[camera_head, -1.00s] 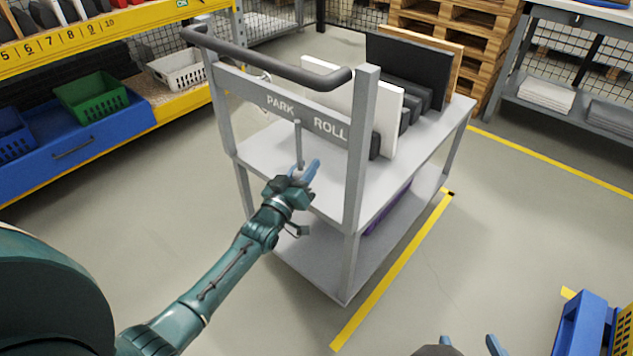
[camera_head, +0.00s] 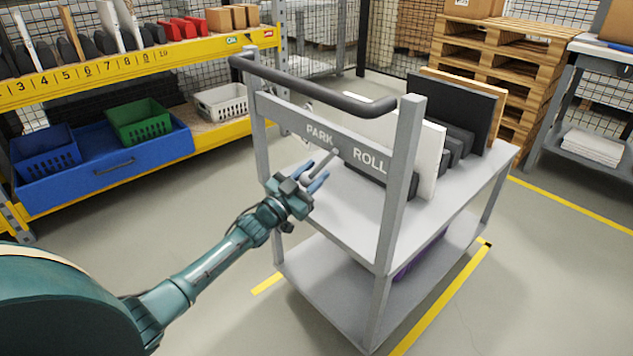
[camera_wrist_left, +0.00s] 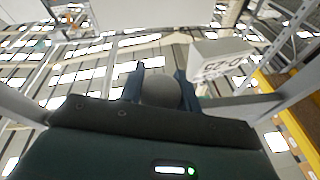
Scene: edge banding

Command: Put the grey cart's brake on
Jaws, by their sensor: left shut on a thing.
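The grey cart (camera_head: 345,240) stands in the middle of the head view, its push handle toward me. Its upper bar is marked PARK on the left and ROLL on the right. The brake lever (camera_head: 322,164) hangs from a pivot between the two words and slants down and left, below PARK. My left gripper (camera_head: 312,180) is shut on the lever's round knob. In the left wrist view the grey knob (camera_wrist_left: 161,90) sits between the two blue fingers. My right gripper is not in view.
The cart carries a white panel (camera_head: 428,155) and dark panels (camera_head: 455,100) upright. A yellow shelf (camera_head: 215,105) with a blue bin (camera_head: 45,150), a green bin (camera_head: 140,122) and a white basket stands left. Wooden pallets (camera_head: 500,55) stand behind. Floor is clear in front.

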